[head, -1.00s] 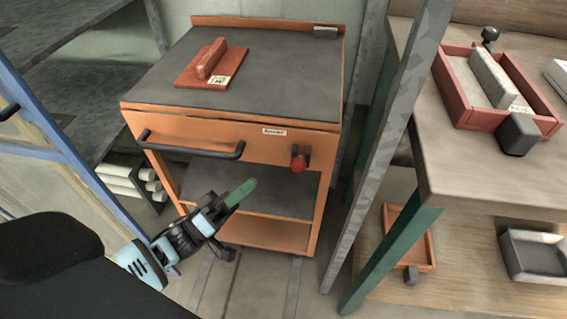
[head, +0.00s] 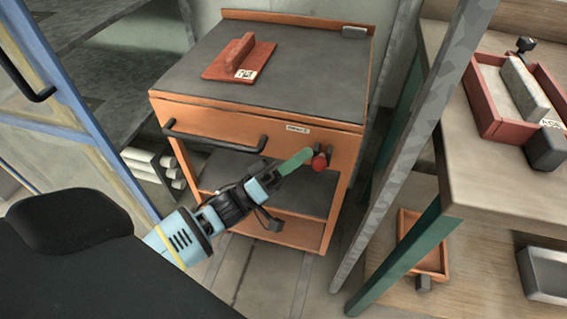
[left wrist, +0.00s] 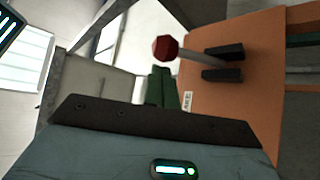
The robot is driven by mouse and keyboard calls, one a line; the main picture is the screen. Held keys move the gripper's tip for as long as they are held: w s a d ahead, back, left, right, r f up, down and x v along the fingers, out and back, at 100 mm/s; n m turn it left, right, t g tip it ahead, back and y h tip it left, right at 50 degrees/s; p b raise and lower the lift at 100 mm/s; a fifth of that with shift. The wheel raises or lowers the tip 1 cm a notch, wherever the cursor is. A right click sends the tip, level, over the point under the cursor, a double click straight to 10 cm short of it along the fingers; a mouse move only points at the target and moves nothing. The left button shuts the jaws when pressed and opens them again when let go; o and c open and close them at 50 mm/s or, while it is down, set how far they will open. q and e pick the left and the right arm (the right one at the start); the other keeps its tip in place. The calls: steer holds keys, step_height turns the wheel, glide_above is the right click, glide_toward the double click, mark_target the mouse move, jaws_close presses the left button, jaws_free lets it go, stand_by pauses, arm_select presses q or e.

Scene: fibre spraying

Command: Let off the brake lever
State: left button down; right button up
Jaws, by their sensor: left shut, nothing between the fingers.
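The brake lever has a red knob (head: 319,162) and sits on the right of the orange cart's front panel, below a small label. In the left wrist view the knob (left wrist: 165,48) stands out on a grey rod from a dark two-part bracket (left wrist: 222,62). My left gripper (head: 308,154) is shut and empty, its green fingers pointing at the lever just left of the knob. In the left wrist view the green fingertips (left wrist: 160,72) lie just below the knob. Whether they touch it I cannot tell. My right gripper is not in view.
The orange cart (head: 250,120) has a black front handle (head: 215,143) left of the lever. A red float-like tool (head: 238,62) lies on its top. A grey metal post (head: 420,140) and a wooden workbench (head: 475,170) stand to the right.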

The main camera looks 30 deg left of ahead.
arm_select(q)
steer(key=shift+w+d+r, duration=0.25)
steer(key=shift+w+r, duration=0.05)
steer(key=shift+w, duration=0.05)
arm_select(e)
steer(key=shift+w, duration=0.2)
arm_select(q)
steer(key=shift+f, duration=0.1)
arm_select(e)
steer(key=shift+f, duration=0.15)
